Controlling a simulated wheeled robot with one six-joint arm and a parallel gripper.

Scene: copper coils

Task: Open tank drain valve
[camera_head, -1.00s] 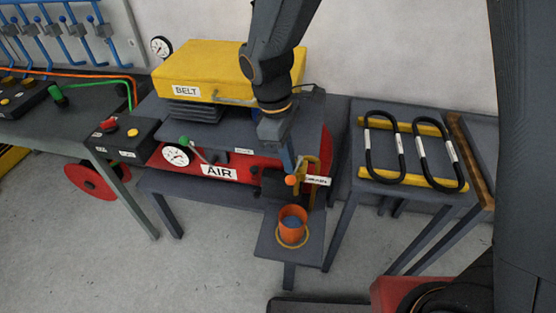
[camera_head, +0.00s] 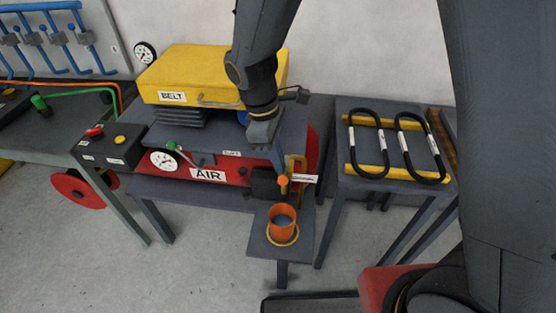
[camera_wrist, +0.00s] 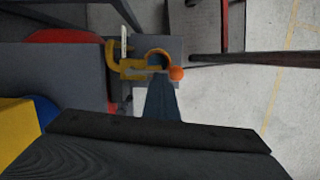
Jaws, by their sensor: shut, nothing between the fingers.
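The red air tank (camera_head: 230,173), labelled AIR, lies under the grey bench top. At its right end is a yellow pipe fitting (camera_head: 298,166) with an orange knob (camera_head: 283,181) and a white tag. An orange cup (camera_head: 282,222) stands below on a small grey shelf. My gripper (camera_head: 279,163) points down just above the knob, its fingers shut and empty. In the wrist view the fingers (camera_wrist: 163,100) end close to the orange knob (camera_wrist: 176,73), beside the yellow fitting (camera_wrist: 122,68). I cannot tell whether they touch it. The cup (camera_wrist: 158,54) shows partly behind.
A yellow BELT box (camera_head: 205,75) sits on the bench behind my arm. A side table (camera_head: 370,200) at right carries black belts on yellow bars. A gauge (camera_head: 164,161) and a green-tipped lever (camera_head: 172,146) are left on the tank.

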